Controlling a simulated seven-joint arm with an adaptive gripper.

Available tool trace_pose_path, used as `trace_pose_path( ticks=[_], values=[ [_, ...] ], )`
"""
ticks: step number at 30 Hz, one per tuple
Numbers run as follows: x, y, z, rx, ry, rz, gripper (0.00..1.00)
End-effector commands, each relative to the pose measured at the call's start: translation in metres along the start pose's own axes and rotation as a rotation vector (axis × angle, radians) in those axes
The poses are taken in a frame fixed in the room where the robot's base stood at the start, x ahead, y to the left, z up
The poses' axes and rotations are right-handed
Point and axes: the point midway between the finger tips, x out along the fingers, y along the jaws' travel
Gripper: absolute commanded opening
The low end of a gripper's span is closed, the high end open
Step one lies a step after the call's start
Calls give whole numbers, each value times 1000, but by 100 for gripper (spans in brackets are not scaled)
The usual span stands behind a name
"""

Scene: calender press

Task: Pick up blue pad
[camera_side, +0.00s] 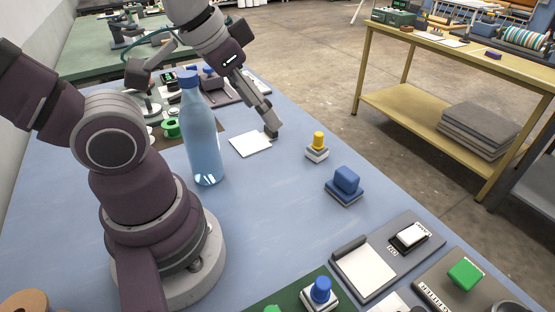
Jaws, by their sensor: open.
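A rounded blue block on a flat, light-edged blue base, which I take as the blue pad (345,182), sits on the blue table right of centre. It stands clear of other things. My gripper (269,127) is open, pointing down close above the table at the right edge of a white square sheet (251,143). It is up and left of the blue pad in the picture, well apart from it. Nothing shows between its fingers, though they partly overlap in this view.
A yellow-topped stamp (317,148) stands between my gripper and the blue pad. A tall blue bottle (203,140) stands left of the sheet. A grey board (348,287), a blue-knobbed piece (320,291) and a green block (465,274) are at the front. The table's middle is clear.

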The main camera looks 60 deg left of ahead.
Motion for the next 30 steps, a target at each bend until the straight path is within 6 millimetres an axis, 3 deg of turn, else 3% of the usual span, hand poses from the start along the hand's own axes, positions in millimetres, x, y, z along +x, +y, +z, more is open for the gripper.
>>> trace_pose_path(
  ticks=[5, 10, 14, 18, 24, 30],
  values=[
    [0, 1, -5, 33, -13, 3, 61],
    [10, 6, -48, 358, -128, 48, 61],
    [41, 11, -86, 697, -228, 118, 61],
    [90, 16, -109, 1049, -321, 218, 61],
    [144, 20, -113, 1379, -391, 338, 61],
    [172, 21, -102, 1450, -404, 369, 61]
  ],
)
